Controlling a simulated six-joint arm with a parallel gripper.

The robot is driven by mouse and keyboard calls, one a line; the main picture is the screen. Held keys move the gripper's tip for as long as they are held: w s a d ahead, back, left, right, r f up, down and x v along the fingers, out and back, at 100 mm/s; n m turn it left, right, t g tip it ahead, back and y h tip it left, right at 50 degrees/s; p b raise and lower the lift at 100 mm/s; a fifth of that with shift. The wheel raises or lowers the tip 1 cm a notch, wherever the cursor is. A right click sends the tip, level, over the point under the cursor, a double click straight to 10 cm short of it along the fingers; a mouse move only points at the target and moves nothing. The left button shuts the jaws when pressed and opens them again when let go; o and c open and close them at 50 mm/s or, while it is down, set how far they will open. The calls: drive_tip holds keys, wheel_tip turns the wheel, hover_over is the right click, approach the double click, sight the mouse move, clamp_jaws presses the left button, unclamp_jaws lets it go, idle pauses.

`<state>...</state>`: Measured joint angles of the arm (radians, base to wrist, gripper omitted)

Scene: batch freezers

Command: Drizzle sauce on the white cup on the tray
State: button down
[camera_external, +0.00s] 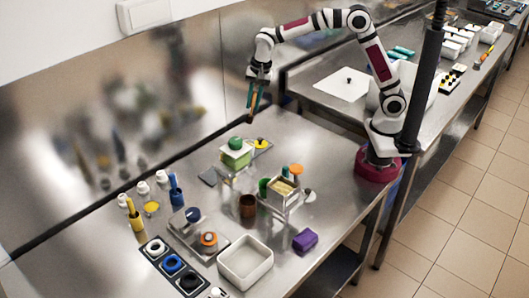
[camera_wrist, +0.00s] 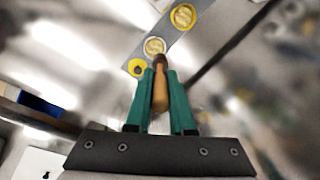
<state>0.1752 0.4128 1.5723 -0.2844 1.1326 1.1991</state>
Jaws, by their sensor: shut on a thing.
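My gripper (camera_external: 255,98) is in the air at the upper middle of the external view, pointing down. Its teal fingers (camera_wrist: 161,98) are shut on a tan bottle-like thing with a brown tip (camera_wrist: 160,88). In the wrist view the tip points up the picture, just below a round white-rimmed cup (camera_wrist: 154,46) with pale yellow contents. That cup is on a grey tray strip (camera_wrist: 168,34), with a yellow-rimmed cup (camera_wrist: 183,16) beside it. No sauce stream is visible.
A green-topped block (camera_external: 236,155) stands close to the small tray. A white bin (camera_external: 245,262), a purple block (camera_external: 305,240), a brown cup (camera_external: 248,206) and a dark holder with rings (camera_external: 172,263) stand nearer the front. The steel wall is behind.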

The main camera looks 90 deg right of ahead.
sight(251, 119)
drive_tip(key=shift+w+d+f+m, duration=0.4)
drive_tip(key=shift+w+f+m, duration=0.1)
drive_tip(key=shift+m, duration=0.5)
drive_tip(key=shift+f, duration=3.45)
drive_tip(key=shift+d, duration=0.15)
drive_tip(key=shift+s+d, duration=0.1)
drive_tip(key=shift+d, duration=0.15)
drive_tip(key=shift+a, duration=0.1)
